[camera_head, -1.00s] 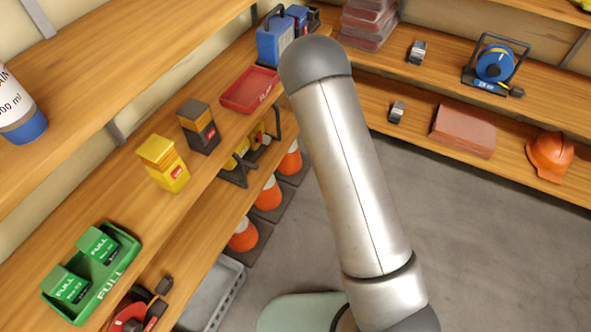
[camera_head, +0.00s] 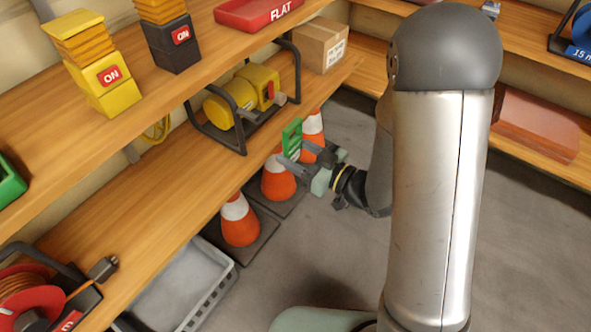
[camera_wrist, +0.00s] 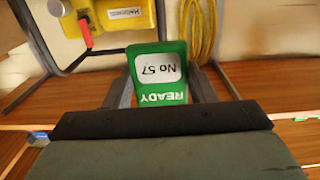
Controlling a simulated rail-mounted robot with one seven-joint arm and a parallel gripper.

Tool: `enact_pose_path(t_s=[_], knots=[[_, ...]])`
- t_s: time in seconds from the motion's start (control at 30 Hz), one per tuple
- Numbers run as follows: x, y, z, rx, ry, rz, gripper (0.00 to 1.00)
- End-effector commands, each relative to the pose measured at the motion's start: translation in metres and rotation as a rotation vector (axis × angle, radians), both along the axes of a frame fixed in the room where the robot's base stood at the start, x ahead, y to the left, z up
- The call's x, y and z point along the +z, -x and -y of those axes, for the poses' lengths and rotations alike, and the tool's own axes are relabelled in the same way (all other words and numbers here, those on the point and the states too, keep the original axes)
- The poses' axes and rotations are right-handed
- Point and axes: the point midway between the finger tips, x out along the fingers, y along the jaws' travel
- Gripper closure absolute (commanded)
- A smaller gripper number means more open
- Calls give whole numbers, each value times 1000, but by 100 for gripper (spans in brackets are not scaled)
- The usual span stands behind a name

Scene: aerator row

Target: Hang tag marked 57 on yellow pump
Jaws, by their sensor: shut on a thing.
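My gripper (camera_head: 305,165) is shut on a green tag (camera_head: 291,140) and holds it in front of the shelf, above the orange cones. In the wrist view the tag (camera_wrist: 159,72) reads "READY" and "No 57" upside down, between the two fingers (camera_wrist: 160,90). The yellow pump (camera_head: 241,96) sits in a dark tubular frame on the middle shelf, to the left of and behind the tag in the head view. In the wrist view the pump (camera_wrist: 110,18) shows a red lever and a white label at the top left. The tag is apart from the pump.
A cardboard box (camera_head: 320,45) stands right of the pump. A yellow coiled hose (camera_wrist: 197,35) hangs at the back. Orange cones (camera_head: 240,221) and a grey crate (camera_head: 186,287) are below. A red reel (camera_head: 30,300) lies at lower left. Yellow (camera_head: 102,70) and dark (camera_head: 172,38) units stand above.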

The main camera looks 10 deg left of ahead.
Motion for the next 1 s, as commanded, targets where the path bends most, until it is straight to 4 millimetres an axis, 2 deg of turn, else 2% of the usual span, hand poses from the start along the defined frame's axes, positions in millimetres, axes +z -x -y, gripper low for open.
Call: enact_pose_path(t_s=[0.17, 1.0], knots=[[-1, 2, -5, 18, 1, 0, 68], [-2, -22, -48, 16, 0, -1, 68]])
